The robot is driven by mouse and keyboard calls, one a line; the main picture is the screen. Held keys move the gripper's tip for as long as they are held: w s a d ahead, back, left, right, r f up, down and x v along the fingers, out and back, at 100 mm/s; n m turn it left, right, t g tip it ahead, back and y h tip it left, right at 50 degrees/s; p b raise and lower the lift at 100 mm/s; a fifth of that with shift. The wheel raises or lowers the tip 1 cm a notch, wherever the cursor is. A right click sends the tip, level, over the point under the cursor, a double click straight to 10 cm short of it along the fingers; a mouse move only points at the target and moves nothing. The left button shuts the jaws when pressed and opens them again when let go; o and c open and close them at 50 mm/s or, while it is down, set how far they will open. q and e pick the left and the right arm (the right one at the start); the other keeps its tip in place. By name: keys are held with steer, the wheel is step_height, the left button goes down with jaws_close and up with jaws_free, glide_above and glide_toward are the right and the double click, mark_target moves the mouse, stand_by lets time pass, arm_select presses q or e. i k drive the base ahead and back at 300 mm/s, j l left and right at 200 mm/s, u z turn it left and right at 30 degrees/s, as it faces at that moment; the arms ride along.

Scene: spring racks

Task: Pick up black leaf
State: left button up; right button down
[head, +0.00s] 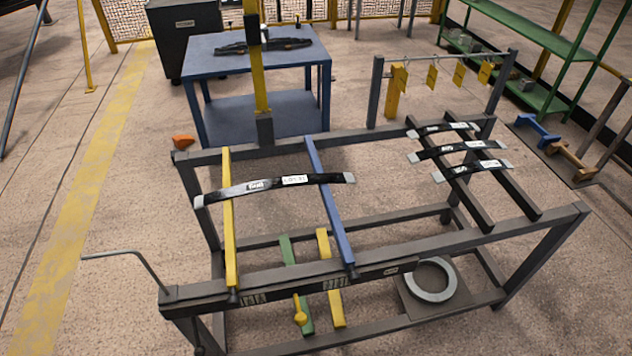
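A long, slightly curved black leaf (325,179) with silver-grey ends and white labels lies across a yellow bar (229,215) and a blue bar (329,205) on the left part of a dark metal rack (460,240). On the right part, three shorter black leaves lie one behind another across two dark bars: a back one (430,131), a middle one (445,152) and a front one (460,174). They also have grey ends and labels. Neither of my grippers shows in the head view.
A blue table (210,67) with dark strips on it stands behind the rack. A yellow post (259,80) rises from the rack's back rail. Yellow tags hang from a bar (500,85) at back right. A grey ring (431,296) lies low in the rack. Floor at left is clear.

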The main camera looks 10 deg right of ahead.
mark_target(249, 188)
steer(key=j+z, duration=0.4)
steer(key=i+j+z, duration=0.1)
steer(key=j+z, duration=0.7)
steer(key=k+j+z, duration=0.15)
steer(key=j+z, duration=0.25)
